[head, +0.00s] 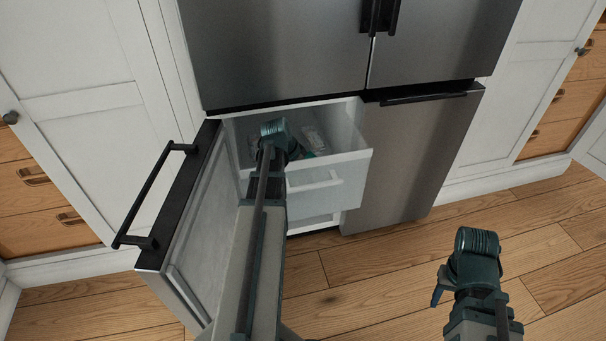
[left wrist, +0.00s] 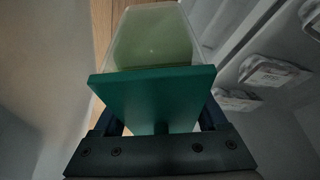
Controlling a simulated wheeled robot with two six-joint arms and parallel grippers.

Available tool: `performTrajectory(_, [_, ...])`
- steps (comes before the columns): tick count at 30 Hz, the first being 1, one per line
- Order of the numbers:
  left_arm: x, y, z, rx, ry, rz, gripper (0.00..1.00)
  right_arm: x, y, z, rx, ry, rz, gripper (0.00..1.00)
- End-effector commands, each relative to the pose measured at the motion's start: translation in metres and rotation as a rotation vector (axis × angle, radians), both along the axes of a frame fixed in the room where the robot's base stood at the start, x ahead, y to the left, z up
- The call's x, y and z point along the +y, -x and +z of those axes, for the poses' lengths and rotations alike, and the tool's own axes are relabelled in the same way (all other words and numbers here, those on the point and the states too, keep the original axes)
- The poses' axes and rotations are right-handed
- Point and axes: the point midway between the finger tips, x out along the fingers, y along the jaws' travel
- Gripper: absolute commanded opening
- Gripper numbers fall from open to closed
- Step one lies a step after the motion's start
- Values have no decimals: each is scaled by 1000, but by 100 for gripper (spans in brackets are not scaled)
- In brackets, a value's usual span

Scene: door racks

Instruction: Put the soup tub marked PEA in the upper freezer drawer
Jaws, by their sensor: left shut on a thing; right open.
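My left gripper (left wrist: 160,122) is shut on a green-lidded tub (left wrist: 152,40); its translucent body shows pale green contents. No marking on it can be read. In the head view my left arm reaches over the open upper freezer drawer (head: 340,178), and its wrist hides the tub and fingertips. The drawer is white and pulled out, with pale packets (head: 315,142) inside. My right gripper (head: 440,288) is open and empty, low at the right above the floor.
The left lower freezer door (head: 190,205) stands open, its black bar handle (head: 150,195) to the left. The right lower door (head: 415,150) is shut. A lower compartment shows beneath the drawer. The wooden floor (head: 380,265) is clear. Several wrapped packs (left wrist: 272,72) show beside the tub.

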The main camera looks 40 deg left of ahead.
Motion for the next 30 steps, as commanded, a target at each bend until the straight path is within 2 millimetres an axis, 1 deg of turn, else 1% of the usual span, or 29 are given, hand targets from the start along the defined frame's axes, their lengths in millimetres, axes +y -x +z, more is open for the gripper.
performTrajectory(4, [0,0,-5,-1,0,0,26,0,0,-5,0,-1,1,50])
performTrajectory(7, [0,0,-4,-1,0,0,26,0,0,-4,0,-1,1,50])
performTrajectory(8, [0,0,-5,0,0,0,77,0,0,-5,0,-1,1,50])
performTrajectory(9, [0,0,-4,0,0,0,84,0,0,-5,0,-1,1,50])
performTrajectory(12, [0,0,-4,0,0,0,100,0,0,-4,0,-1,1,50])
performTrajectory(23, [0,0,-1,0,0,0,100,0,0,-1,0,0,1,50])
performTrajectory(26, [0,0,4,0,0,0,100,0,0,4,0,0,0,50])
performTrajectory(30, [1,2,18,0,0,1,100,0,0,18,1,0,-2,50])
